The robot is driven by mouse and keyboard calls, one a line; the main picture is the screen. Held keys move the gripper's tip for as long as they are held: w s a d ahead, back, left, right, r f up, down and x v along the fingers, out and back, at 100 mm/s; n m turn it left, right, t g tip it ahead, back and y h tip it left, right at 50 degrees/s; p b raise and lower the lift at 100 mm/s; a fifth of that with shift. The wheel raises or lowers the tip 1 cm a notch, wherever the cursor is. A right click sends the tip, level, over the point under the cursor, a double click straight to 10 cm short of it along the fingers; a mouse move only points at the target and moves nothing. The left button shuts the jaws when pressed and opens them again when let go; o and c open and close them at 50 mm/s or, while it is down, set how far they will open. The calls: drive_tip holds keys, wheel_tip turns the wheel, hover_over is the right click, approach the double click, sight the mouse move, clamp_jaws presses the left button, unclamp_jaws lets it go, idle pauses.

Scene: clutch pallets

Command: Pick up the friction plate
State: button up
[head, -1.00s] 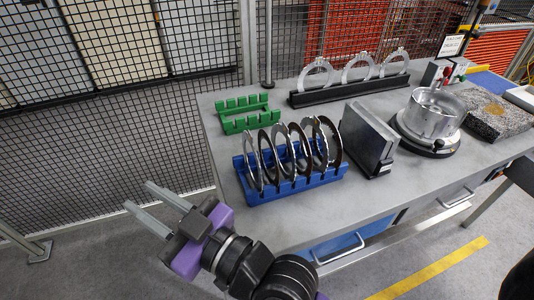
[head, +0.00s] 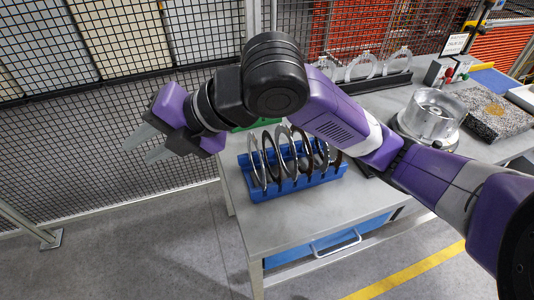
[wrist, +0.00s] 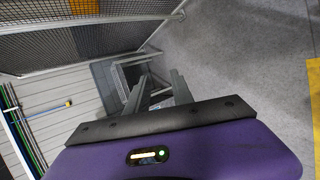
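Several ring-shaped friction plates (head: 269,158) stand upright in the slots of a blue rack (head: 262,192) on the grey workbench. Some look dark and some silvery; my arm hides part of them from above. My gripper (head: 140,148) is left of the bench and of the rack, in the air over the floor. Its two fingers are apart with nothing between them. In the wrist view, my gripper (wrist: 160,93) shows the same open fingers over the floor, with no plate in sight.
A green rack (head: 258,124) is mostly hidden behind my arm. A mesh fence (head: 60,130) runs behind and left of the bench.

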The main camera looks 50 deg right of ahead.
drive_tip(key=s+d+f+n+g+h, duration=0.2)
drive_tip(key=s+d+f+h, duration=0.15)
drive_tip(key=d, duration=0.55)
drive_tip(key=n+g+h+p, duration=0.1)
drive_tip(key=g+h, duration=0.3)
drive_tip(key=h, duration=0.1)
hover_over(272, 143)
drive_tip(key=s+a, duration=0.2)
wheel_tip(272, 143, down, 3)
drive_tip(key=shift+s+d, duration=0.15)
drive_tip(key=shift+d, duration=0.1)
drive_tip(key=x, duration=0.3)
drive_tip(key=p+x, duration=0.1)
drive_tip(key=x, duration=0.3)
drive_tip(key=shift+w+d, duration=0.25)
drive_tip(key=shift+c, duration=0.5)
clamp_jaws()
